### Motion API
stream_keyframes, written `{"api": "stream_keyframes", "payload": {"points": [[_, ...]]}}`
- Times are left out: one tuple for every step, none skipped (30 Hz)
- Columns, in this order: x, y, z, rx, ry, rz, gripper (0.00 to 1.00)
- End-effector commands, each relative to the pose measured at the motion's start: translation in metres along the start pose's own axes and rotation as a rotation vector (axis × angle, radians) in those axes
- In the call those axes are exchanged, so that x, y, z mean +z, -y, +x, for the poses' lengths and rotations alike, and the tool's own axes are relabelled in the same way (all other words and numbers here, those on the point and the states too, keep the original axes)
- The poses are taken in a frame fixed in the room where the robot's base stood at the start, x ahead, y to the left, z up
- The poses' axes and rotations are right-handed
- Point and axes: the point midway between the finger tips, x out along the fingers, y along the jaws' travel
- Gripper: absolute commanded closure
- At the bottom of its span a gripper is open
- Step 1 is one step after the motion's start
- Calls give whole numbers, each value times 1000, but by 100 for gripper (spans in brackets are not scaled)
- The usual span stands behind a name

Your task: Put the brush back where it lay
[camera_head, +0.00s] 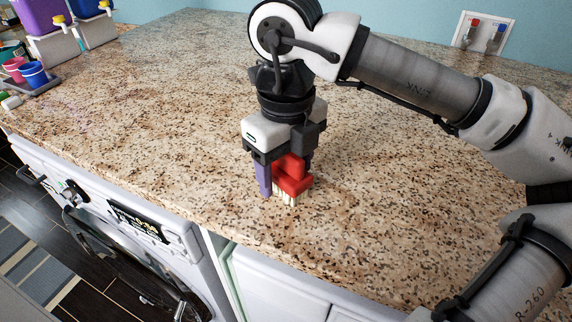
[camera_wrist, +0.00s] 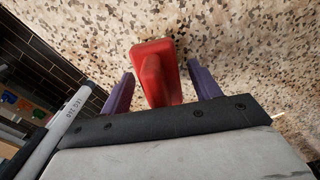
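The brush (camera_head: 291,179) has a red body and handle and pale bristles that point down. Its bristles appear to rest on the granite counter. My gripper (camera_head: 286,181) points down over the brush, with one purple finger on the brush's left side and the other mostly hidden behind it. In the wrist view the red brush (camera_wrist: 153,72) stands between the two purple fingers of my gripper (camera_wrist: 161,73). Gaps show on both sides of it, so the fingers look open around it. The brush's lower part is hidden in the wrist view.
The granite counter (camera_head: 170,120) is clear around the brush. A tray with cups (camera_head: 33,74) and purple and blue dispensers (camera_head: 42,17) stand at the far left. A washing machine (camera_head: 120,215) is below the front edge. A wall tap box (camera_head: 482,33) is at the back right.

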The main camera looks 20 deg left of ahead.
Motion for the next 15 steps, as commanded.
{"api": "stream_keyframes", "payload": {"points": [[0,0,0,0,0,0,38],[0,0,0,0,0,0,38],[0,0,0,0,0,0,38],[0,0,0,0,0,0,38],[0,0,-1,0,0,0,38],[0,0,-2,0,0,0,38],[0,0,-3,-1,0,1,38],[0,0,-5,-2,0,1,38],[0,0,-9,-2,0,2,38],[1,0,-13,-2,1,2,38],[1,0,-17,-3,2,2,38],[1,0,-24,-3,1,2,38],[1,0,-31,-4,2,2,38],[1,0,-37,-3,3,2,38],[1,0,-46,-3,2,1,38]]}}
